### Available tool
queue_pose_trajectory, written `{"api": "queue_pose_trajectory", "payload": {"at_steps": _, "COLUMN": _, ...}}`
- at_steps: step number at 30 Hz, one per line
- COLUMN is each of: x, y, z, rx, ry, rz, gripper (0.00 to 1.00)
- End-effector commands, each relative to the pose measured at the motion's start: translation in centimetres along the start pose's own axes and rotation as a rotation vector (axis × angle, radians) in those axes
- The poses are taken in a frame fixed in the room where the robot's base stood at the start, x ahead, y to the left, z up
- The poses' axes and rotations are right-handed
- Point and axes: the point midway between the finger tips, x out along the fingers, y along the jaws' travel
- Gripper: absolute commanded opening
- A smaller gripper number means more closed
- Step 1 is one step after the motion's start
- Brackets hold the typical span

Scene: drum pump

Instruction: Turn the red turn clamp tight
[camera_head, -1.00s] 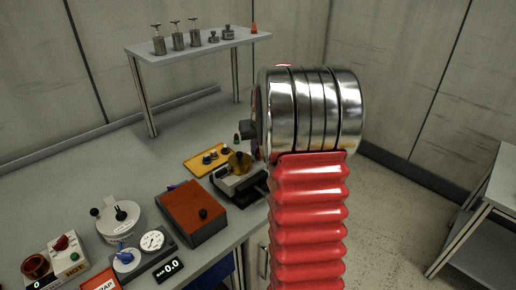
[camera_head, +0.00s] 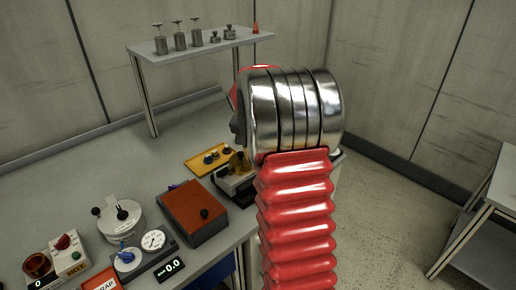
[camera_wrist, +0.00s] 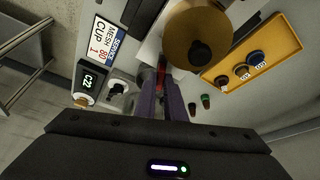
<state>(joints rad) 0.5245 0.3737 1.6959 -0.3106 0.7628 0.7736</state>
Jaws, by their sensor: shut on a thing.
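In the wrist view my gripper (camera_wrist: 162,90) points away from the camera, its two dark fingers close together. The red turn clamp (camera_wrist: 163,66) shows only as a small red sliver at the fingertips, and the fingers are shut on it. How far it is turned cannot be told. A round brass-coloured part with a black knob (camera_wrist: 199,50) is just beyond and to the right. In the head view my arm hides the gripper and the clamp; the brass-topped machine (camera_head: 236,178) is partly covered by it.
A yellow tray (camera_wrist: 235,80) with small knobs lies right of the brass part. In the head view, an orange-topped box (camera_head: 190,212) and a dial gauge (camera_head: 153,240) stand on the bench.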

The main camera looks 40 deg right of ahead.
Motion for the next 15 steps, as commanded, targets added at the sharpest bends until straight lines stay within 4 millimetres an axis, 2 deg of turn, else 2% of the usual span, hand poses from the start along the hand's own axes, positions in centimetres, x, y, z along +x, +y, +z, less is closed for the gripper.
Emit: {"api": "queue_pose_trajectory", "payload": {"at_steps": 15, "x": 0.00, "y": -0.43, "z": -0.03, "rx": 0.318, "ry": 0.000, "rz": 0.130, "gripper": 0.00}}
